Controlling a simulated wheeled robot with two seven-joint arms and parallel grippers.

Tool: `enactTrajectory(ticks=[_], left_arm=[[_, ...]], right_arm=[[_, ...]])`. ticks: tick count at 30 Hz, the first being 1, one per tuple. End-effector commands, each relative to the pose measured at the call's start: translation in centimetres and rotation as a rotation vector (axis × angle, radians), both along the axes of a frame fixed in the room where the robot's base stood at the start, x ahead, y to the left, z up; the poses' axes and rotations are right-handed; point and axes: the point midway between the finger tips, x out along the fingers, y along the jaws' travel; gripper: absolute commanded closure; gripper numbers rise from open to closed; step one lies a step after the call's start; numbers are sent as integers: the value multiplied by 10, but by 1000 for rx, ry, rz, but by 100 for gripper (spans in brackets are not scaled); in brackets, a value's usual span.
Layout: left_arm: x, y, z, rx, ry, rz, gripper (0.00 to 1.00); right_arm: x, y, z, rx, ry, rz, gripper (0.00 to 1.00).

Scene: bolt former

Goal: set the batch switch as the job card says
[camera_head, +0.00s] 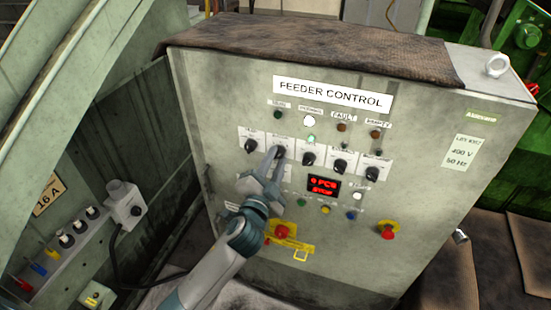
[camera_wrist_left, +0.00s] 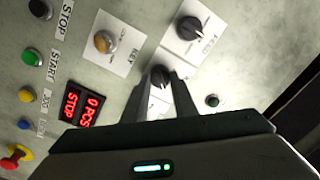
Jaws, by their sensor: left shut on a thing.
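The grey feeder control cabinet (camera_head: 225,95) has a row of black rotary knobs on white plates. My left gripper (camera_head: 274,158) reaches the second knob from the left (camera_head: 280,151). In the left wrist view my left gripper (camera_wrist_left: 160,80) is shut on this black knob (camera_wrist_left: 160,75), one finger on each side. Its label is too small or covered to read, so I cannot tell which switch it is. A red display (camera_head: 323,187) reads 0 PCS and STOP, and it also shows in the wrist view (camera_wrist_left: 83,105). I see no readable job card. My right gripper is not in view.
Other knobs (camera_head: 308,158) flank the held one. A yellow-knobbed key switch (camera_wrist_left: 105,41) and another black knob (camera_wrist_left: 190,28) are close by. Below are coloured buttons, a red stop on yellow (camera_head: 282,232) and a red mushroom button (camera_head: 388,232). A side panel (camera_head: 65,235) stands left.

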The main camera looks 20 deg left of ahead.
Motion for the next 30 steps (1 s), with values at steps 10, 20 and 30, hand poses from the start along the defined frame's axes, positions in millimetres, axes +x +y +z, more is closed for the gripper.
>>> enactTrajectory(ticks=[10,20,30], left_arm=[[0,0,1,67,-6,-1,97],[0,0,1,66,-6,-1,63],[0,0,0,65,-3,-1,56]], right_arm=[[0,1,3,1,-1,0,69],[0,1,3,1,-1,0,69],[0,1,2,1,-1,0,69]])
